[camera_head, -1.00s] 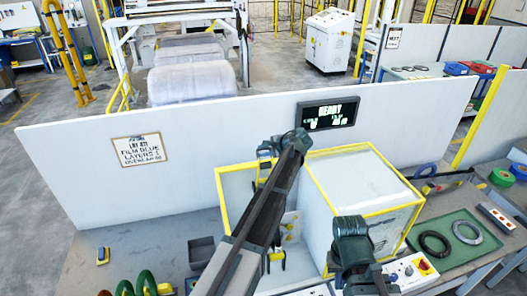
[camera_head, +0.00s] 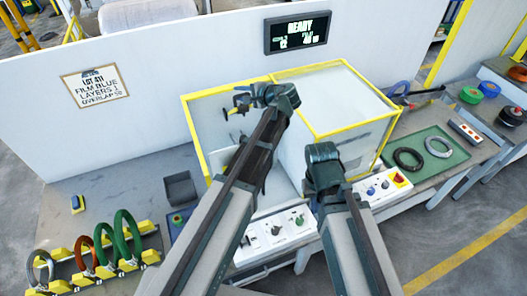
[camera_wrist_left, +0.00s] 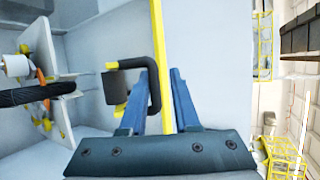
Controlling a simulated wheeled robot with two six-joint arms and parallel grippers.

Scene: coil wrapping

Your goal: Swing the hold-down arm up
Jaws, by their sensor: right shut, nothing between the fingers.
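The wrapping station is an open-fronted bay with a yellow frame (camera_head: 194,135). My left gripper (camera_head: 241,104) is at the upper part of this bay. In the left wrist view its two blue fingers (camera_wrist_left: 162,95) stand apart with a narrow gap. A black bent handle (camera_wrist_left: 153,75) is right by the left finger; I cannot tell whether they touch. A yellow bar (camera_wrist_left: 162,50) runs behind the gap. A dark rod (camera_wrist_left: 35,93) lies at the left; I cannot tell which part is the hold-down arm. My right gripper (camera_head: 325,180) is shut, by the white housing, its fingers mostly hidden.
A control panel (camera_head: 277,232) lies in front of the bay. A green tray (camera_head: 455,153) with a black and a grey ring is at the right. Several coils stand in a yellow-footed rack (camera_head: 100,270) at the left. A display (camera_head: 297,32) reads READY.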

